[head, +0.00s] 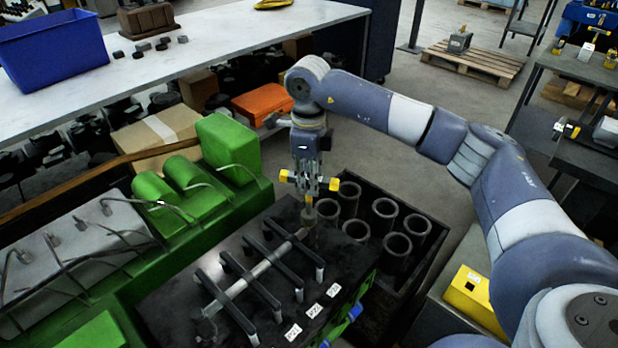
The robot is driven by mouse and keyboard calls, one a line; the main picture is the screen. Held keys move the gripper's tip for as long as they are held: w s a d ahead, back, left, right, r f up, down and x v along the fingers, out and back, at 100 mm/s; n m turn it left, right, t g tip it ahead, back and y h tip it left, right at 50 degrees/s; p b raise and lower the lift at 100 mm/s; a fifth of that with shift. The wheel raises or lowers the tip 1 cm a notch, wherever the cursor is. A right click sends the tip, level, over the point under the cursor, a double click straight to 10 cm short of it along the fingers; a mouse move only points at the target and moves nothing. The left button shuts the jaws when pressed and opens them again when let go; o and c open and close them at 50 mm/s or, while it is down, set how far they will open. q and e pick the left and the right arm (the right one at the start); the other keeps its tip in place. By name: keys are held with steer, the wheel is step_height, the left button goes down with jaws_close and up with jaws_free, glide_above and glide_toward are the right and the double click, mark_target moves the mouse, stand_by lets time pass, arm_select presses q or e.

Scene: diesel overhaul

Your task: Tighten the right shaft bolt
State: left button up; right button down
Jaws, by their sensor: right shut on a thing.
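My right gripper (308,198) points straight down above the far right end of the metal shaft (247,283). It is shut on a small brownish upright piece, which looks like the right shaft bolt (309,216). The fingers hide its top, and I cannot make out how deep its lower end sits. The shaft lies across several dark rocker-like bars on the black top of the green engine (160,318). My left gripper is not in view.
A dark crate (399,285) with several upright cylinder sleeves (397,246) stands right of the engine. Green domed covers (181,186) rise to the left. A bench (225,43) with a blue bin (52,50) is behind. A yellow box (474,296) sits under my right arm.

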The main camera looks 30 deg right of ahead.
steer(key=m, duration=0.4)
steer(key=shift+m, duration=0.3)
steer(key=m+p, duration=0.1)
steer(key=m, duration=0.6)
steer(key=shift+m+p, duration=0.4)
steer(key=shift+m, duration=1.3)
